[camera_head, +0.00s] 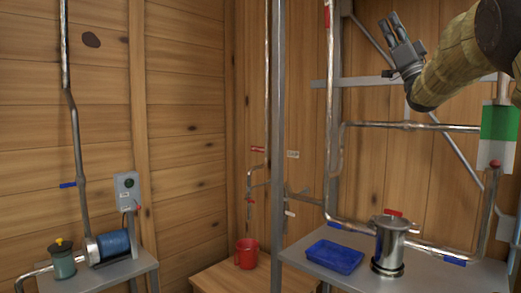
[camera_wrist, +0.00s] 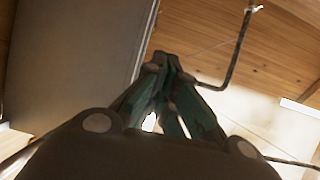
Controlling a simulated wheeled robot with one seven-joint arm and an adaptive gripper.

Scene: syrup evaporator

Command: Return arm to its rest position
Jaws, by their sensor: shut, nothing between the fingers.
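My gripper (camera_head: 395,24) is at the upper right of the head view, raised high in front of the wooden wall and pointing up. My arm comes in from the right edge behind it. In the wrist view the fingers of my gripper (camera_wrist: 164,62) come together at their tips with nothing between them. The gripper is well above the metal shelf (camera_head: 310,268) and touches nothing that I can see.
On the shelf are a blue tray (camera_head: 334,257) and a metal canister (camera_head: 389,245). A red mug (camera_head: 246,253) stands on a wooden surface. Pipes and a grey post (camera_head: 278,130) rise nearby. A blue motor (camera_head: 112,245) sits at lower left.

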